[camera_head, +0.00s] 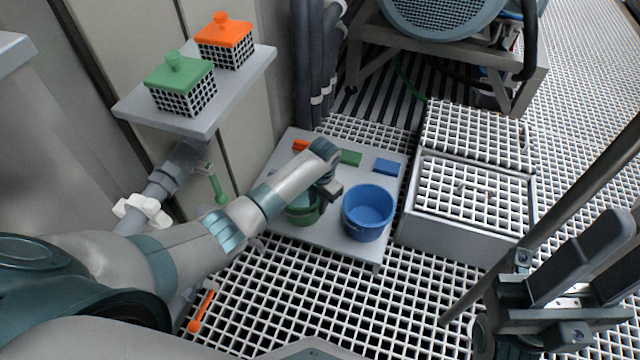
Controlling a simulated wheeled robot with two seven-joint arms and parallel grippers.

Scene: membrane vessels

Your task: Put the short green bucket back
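The short green bucket (303,215) stands on the low grey platform (345,248), left of a blue bucket (368,212). My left forearm and wrist cross above it and hide much of its top. My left gripper (327,190) is at the right side of the green bucket's rim, pointing down. Its fingertips are mostly hidden, so I cannot tell whether they grip the rim. My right gripper (585,265) is at the lower right, its dark fingers apart and empty, away from the buckets.
A shelf (205,124) at upper left holds green-lidded (180,78) and orange-lidded (223,38) baskets. A grated box (465,235) stands right of the platform.

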